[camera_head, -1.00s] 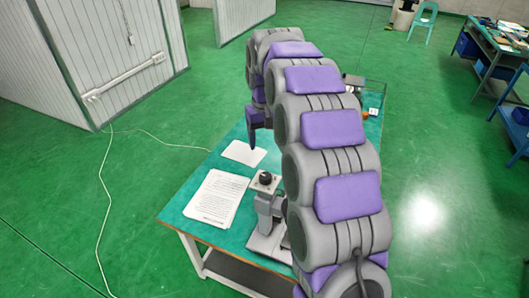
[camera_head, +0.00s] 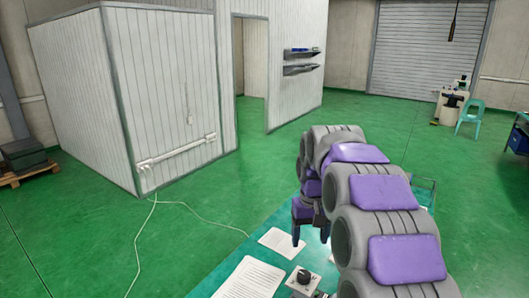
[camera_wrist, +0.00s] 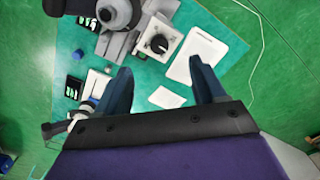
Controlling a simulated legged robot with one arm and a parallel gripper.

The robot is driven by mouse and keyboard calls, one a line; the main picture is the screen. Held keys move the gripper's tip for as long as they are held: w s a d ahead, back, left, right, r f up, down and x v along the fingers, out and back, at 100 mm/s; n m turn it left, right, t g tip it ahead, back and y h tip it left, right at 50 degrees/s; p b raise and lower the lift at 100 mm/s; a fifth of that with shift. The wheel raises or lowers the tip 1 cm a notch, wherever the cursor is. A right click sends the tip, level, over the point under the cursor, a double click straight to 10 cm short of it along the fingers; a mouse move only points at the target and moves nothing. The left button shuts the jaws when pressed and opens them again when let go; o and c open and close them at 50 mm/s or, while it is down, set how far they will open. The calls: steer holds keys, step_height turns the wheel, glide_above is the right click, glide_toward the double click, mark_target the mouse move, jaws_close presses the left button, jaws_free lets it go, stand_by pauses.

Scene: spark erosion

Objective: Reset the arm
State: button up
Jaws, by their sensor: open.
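My arm reaches out over the green table (camera_head: 258,222), its purple and grey links filling the lower right of the head view. My gripper (camera_head: 310,240) hangs above the table, near a small white sheet (camera_head: 283,242). In the wrist view my gripper (camera_wrist: 160,85) has its two dark fingers spread apart with nothing between them. Below and beyond the fingers are the table top and a grey device with a black knob (camera_wrist: 158,44).
A printed sheet (camera_head: 250,278) lies on the table beside the knobbed device (camera_head: 303,283). A white panelled booth (camera_head: 170,95) stands behind, with a cable (camera_head: 190,207) on the floor. The green floor left of the table is otherwise free.

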steer(key=s+f+b, duration=0.2)
steer(key=s+f, duration=0.2)
steer(key=s, duration=0.9)
steer(key=s+f+g+b, duration=0.1)
steer(key=s+f, duration=0.4)
steer(key=s, duration=0.8)
steer(key=s+f+m+b, duration=0.1)
steer(key=s+f+b, duration=0.2)
steer(key=s, duration=1)
steer(key=shift+f+g, duration=0.3)
steer(key=shift+f, duration=0.45)
steer(key=shift+d, duration=0.15)
